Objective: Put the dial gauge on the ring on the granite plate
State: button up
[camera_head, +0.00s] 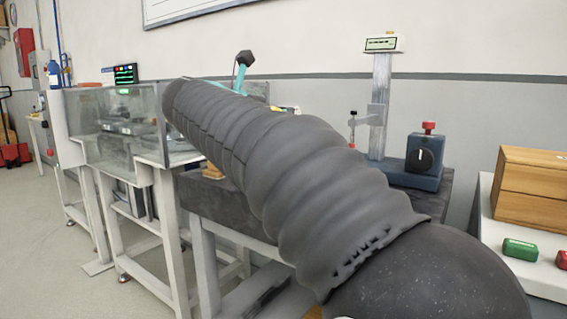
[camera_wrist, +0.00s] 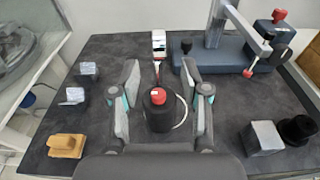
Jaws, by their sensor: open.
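My gripper (camera_wrist: 160,72) is open in the wrist view, its two fingers apart on either side of a black round piece with a red top (camera_wrist: 159,112). This piece stands on the dark granite plate (camera_wrist: 105,125) and looks like the dial gauge, though I cannot see a dial face. Gaps show between it and both fingers. A thin white arc, likely the ring (camera_wrist: 185,112), curves beside its right side; the rest of the arc is hidden. In the head view my arm hides the gripper and the piece.
A stand with a blue base (camera_wrist: 240,58) is at the back right, with a white item (camera_wrist: 158,42) left of it. Grey blocks (camera_wrist: 88,70) and an orange block (camera_wrist: 67,146) lie left. A metal block (camera_wrist: 262,138) and a black round piece (camera_wrist: 298,130) are right.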

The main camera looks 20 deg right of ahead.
jog(key=x, duration=0.8)
grip_shut()
jog(key=shift+r, duration=0.1)
